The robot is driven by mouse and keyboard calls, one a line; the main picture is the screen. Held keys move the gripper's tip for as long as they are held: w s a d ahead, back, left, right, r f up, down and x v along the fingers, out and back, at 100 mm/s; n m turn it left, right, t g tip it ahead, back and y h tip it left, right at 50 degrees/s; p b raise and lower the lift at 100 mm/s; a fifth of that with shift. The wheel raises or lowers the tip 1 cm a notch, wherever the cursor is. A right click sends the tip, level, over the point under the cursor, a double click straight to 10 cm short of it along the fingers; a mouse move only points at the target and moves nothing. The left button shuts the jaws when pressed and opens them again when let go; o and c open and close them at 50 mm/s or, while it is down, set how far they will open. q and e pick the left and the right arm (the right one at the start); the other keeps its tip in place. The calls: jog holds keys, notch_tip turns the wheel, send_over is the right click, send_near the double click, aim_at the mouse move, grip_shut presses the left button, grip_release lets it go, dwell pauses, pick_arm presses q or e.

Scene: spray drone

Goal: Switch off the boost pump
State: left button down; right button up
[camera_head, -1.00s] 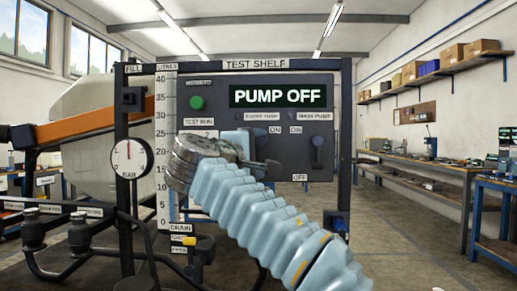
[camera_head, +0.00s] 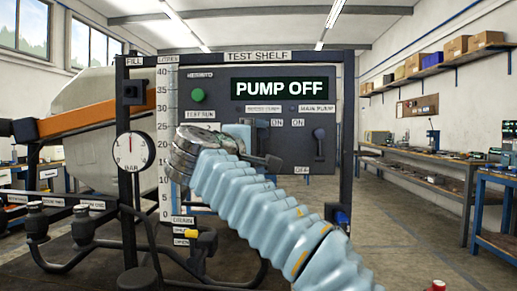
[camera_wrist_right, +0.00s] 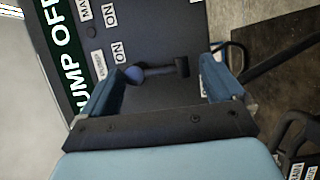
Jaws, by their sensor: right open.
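The dark control panel (camera_head: 285,85) carries a screen (camera_head: 265,86) reading PUMP OFF. In the right wrist view the boost pump lever (camera_wrist_right: 160,71) lies between my fingers. Its rounded bluish part is near the ON label (camera_wrist_right: 119,52), and its bar points away from it. My right gripper (camera_wrist_right: 163,85) is open around the lever, with a gap to each finger. In the head view my right gripper (camera_head: 250,140) and arm hide most of this lever. The main pump lever (camera_head: 320,145) stands to its right, its bar pointing down. My left gripper is not in view.
A green TEST RUN button (camera_head: 197,96) is on the panel's upper left. The black frame post (camera_head: 347,130) bounds the panel at right. A pressure gauge (camera_head: 132,151) and pipes with a yellow-handled valve (camera_head: 205,236) stand at left.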

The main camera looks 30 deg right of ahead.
jog(key=v, duration=1.3)
jog(key=shift+s+a+b, duration=0.2)
jog(key=shift+a+b, duration=0.1)
jog(key=shift+b, duration=0.1)
jog(key=shift+f, duration=0.15)
